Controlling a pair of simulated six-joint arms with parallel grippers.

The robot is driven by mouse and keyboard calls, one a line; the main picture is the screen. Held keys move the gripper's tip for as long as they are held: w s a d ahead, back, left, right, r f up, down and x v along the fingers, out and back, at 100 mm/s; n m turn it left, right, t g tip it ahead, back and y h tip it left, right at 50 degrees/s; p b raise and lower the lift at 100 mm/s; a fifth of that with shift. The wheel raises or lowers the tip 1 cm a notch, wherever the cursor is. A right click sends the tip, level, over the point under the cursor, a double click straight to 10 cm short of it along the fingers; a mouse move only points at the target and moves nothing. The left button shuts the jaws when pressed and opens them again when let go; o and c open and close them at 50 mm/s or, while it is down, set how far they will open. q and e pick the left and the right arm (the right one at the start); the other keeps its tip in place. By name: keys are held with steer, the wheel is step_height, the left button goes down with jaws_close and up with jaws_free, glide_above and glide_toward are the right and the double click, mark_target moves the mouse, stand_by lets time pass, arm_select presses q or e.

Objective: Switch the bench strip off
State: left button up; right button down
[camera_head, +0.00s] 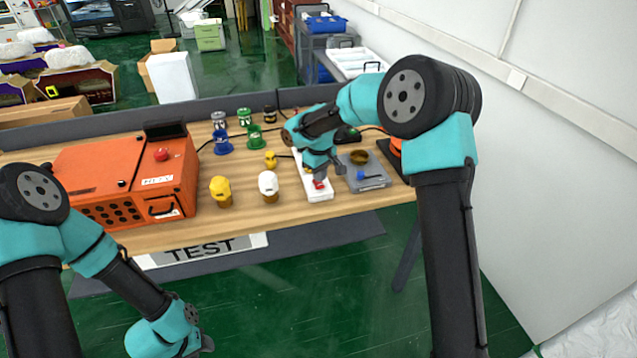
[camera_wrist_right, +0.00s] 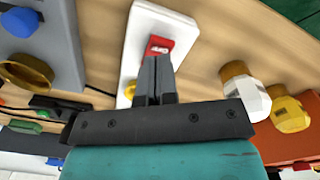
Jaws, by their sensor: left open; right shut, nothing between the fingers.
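The bench strip is a long white power strip (camera_head: 318,193) lying on the wooden bench, with a red rocker switch (camera_head: 319,184) near its front end. In the right wrist view the strip (camera_wrist_right: 142,20) runs under my gripper, and the red switch (camera_wrist_right: 158,45) shows right at the fingertips. My right gripper (camera_head: 322,175) is shut and empty, pointing down over the switch; it also shows in the right wrist view (camera_wrist_right: 156,62). I cannot tell whether the fingertips touch the switch. My left gripper (camera_head: 205,345) is open, low in front of the bench, partly cut off.
Right of the strip is a grey scale-like device (camera_head: 372,183) with a blue knob. Blue and green items (camera_head: 255,137) stand behind.

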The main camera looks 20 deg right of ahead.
mark_target(320, 185)
steer(key=shift+f, duration=1.4)
stand_by(1.6)
steer(key=shift+r, duration=0.1)
steer(key=shift+r, duration=3.45)
